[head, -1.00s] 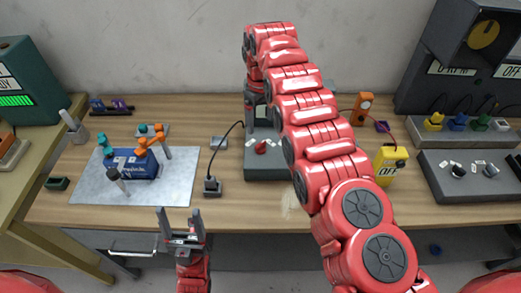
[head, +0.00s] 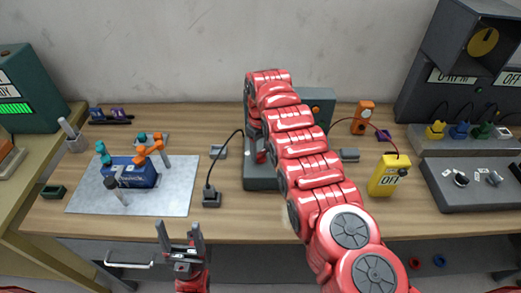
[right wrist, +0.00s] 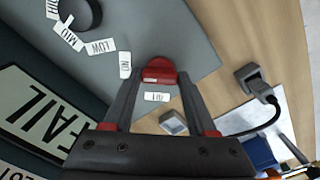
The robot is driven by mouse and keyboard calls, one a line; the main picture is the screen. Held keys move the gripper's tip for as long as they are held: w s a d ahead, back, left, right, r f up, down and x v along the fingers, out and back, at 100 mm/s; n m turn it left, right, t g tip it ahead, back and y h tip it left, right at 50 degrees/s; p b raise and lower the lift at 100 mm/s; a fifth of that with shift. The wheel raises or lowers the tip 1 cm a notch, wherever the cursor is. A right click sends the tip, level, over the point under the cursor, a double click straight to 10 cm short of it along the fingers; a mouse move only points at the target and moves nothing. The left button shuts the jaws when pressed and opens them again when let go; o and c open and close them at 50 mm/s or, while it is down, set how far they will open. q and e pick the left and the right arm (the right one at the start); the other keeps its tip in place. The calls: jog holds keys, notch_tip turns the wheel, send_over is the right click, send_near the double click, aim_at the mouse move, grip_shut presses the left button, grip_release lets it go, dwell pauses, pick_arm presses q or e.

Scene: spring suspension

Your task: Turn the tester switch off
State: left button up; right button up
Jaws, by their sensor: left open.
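The tester's grey base (head: 260,182) stands mid-table, mostly hidden behind my right arm in the head view. In the right wrist view its red switch knob (right wrist: 158,70) sits on the grey panel (right wrist: 185,30). An ON label (right wrist: 125,65) lies left of the knob and an OFF label (right wrist: 157,97) just below it. My right gripper (right wrist: 160,76) has one fingertip on each side of the knob, very near it; I cannot tell whether they touch. My left gripper (head: 180,232) is open and empty before the table's front edge.
A black dial (right wrist: 80,12) with HIGH, MID and LOW labels and a FAIL display (right wrist: 40,110) are close to my right gripper. A black plug block (head: 212,197) with a cable stands left of the tester. A yellow box (head: 390,175) reading OFF stands right.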

jog(key=c, duration=0.7)
